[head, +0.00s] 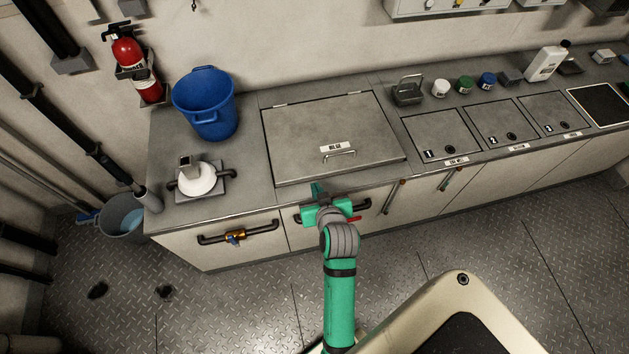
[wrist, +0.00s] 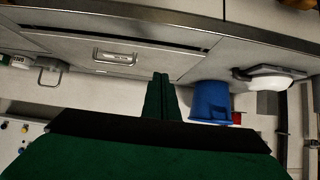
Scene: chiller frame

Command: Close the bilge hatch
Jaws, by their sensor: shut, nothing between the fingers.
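The bilge hatch (head: 310,125) is a grey square metal lid in the counter top, with a BILGE label and a small handle (head: 340,154) near its front edge. It lies flat or nearly flat; I cannot tell whether it is fully seated. In the wrist view the hatch (wrist: 150,59) appears upside down, with a dark line along its front edge. My gripper (head: 317,189) is at the counter's front edge, just before the hatch's front edge and apart from the handle. Its green fingers (wrist: 161,96) are together and empty.
A blue bucket (head: 207,112) and a white-topped fitting (head: 196,178) stand left of the hatch. A metal basket (head: 408,92) and several jars stand to the right, behind smaller closed lids (head: 440,133). Pipe handles (head: 238,237) stick out from the counter front.

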